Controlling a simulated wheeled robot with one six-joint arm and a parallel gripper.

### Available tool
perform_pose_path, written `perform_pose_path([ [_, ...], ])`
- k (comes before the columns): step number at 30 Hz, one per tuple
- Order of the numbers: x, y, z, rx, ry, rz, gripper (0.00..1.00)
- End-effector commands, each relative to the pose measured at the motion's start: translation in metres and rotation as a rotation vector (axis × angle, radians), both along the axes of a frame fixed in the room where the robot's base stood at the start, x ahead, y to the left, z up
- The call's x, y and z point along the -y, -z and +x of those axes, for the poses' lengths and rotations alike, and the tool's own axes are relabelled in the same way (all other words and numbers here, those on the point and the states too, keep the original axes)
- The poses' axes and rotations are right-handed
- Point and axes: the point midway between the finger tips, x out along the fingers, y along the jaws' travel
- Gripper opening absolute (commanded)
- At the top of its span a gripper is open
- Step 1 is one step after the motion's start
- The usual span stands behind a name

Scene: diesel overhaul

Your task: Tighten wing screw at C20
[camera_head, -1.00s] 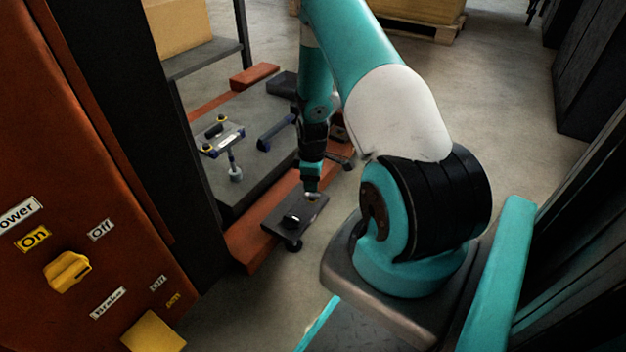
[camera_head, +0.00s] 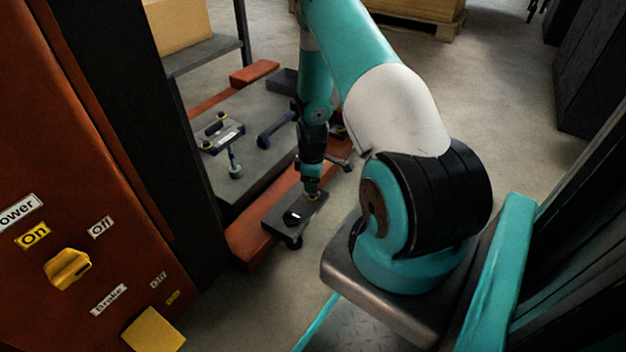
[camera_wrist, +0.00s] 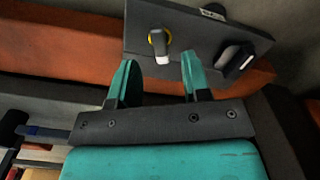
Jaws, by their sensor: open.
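A dark plate (camera_head: 315,206) lies below my gripper (camera_head: 312,192) in the head view. In the wrist view the plate (camera_wrist: 200,38) fills the top, with a small label too small to read surely. A small grey-and-black wing screw (camera_wrist: 160,46) with a yellow ring at its base stands on the plate. My gripper (camera_wrist: 159,62) is open, its two teal fingers pointing at the plate, one on each side of the screw in the picture. No contact is visible. A black knob-like part (camera_wrist: 236,60) with a white mark is on the plate, right of the right finger.
An orange-red beam (camera_head: 257,246) runs beside the plate. A grey platform (camera_head: 240,187) holds a small fixture (camera_head: 222,138) and a dark bar (camera_head: 276,131). An orange control panel (camera_head: 110,255) stands at left. Concrete floor (camera_head: 500,95) is open behind my arm.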

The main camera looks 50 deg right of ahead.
Motion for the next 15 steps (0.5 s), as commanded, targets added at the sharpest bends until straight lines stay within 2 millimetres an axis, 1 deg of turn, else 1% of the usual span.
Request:
perform_pose_path([
  [5, 0.0, 0.002, 0.0, 0.0, 0.0, 0.0, 0.44],
  [15, 0.0, 0.015, 0.0, 0.0, 0.0, 0.001, 0.44],
])
